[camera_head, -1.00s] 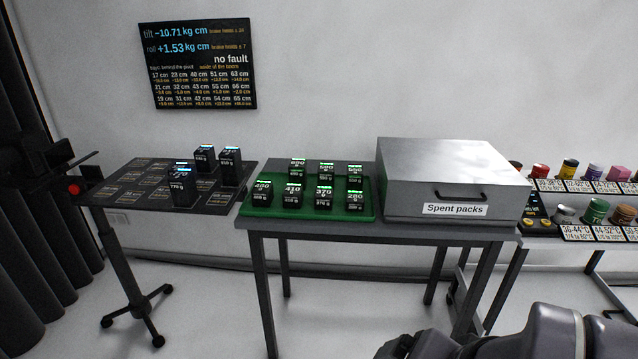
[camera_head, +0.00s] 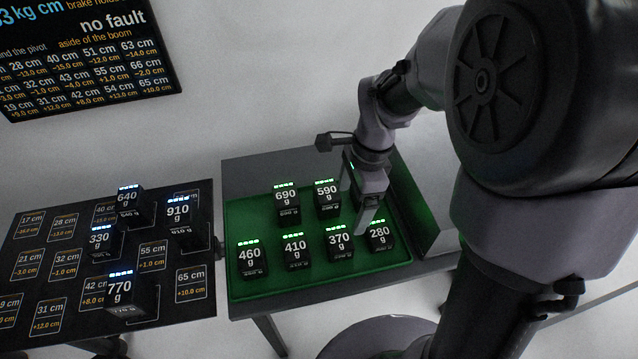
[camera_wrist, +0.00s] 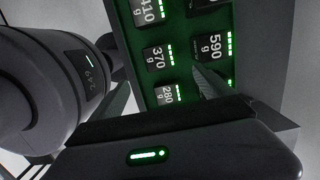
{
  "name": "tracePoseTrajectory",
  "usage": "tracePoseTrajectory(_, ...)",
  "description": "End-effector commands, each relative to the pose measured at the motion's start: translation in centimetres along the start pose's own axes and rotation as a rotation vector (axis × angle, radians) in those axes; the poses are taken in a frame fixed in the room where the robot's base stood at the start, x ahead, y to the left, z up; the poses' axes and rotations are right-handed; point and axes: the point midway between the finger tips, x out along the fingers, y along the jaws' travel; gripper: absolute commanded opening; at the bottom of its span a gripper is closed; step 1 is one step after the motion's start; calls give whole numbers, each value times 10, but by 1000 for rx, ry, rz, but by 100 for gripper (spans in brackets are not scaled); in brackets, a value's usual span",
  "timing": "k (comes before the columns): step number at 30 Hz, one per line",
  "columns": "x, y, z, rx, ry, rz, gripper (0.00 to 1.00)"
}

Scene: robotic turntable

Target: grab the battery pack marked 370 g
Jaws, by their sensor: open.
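The battery pack marked 370 g (camera_head: 339,241) is a black block with a white label and green lights on top. It stands upright in the front row of the green tray (camera_head: 290,285), between the 410 g pack (camera_head: 294,249) and the 280 g pack (camera_head: 380,235). My gripper (camera_head: 352,217) is open and empty, pointing down over the tray's right part, just behind the 370 g and 280 g packs.
A dark turntable board (camera_head: 190,250) at the left bears several packs, including 770 g (camera_head: 124,295).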

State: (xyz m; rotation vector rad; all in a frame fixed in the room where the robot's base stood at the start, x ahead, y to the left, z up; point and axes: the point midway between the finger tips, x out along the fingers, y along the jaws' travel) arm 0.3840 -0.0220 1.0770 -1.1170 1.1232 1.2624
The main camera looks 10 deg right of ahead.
Motion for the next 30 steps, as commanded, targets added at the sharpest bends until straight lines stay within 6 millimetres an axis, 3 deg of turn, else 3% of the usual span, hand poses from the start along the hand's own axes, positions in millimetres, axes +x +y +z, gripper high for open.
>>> tracePoseTrajectory(1, 23, 2, 0, 0, -1, 6, 91)
tracePoseTrajectory(3, 46, 1, -1, -1, -1, 5, 91)
tracePoseTrajectory(9, 94, 1, 0, -3, 0, 3, 91)
tracePoseTrajectory(16, 116, 0, 1, -3, 0, 2, 91)
tracePoseTrajectory(22, 155, -2, 4, -4, 0, 2, 91)
tracePoseTrajectory(28, 154, -2, 4, -3, 0, 0, 91)
tracePoseTrajectory(30, 154, -2, 4, -3, 0, 0, 79)
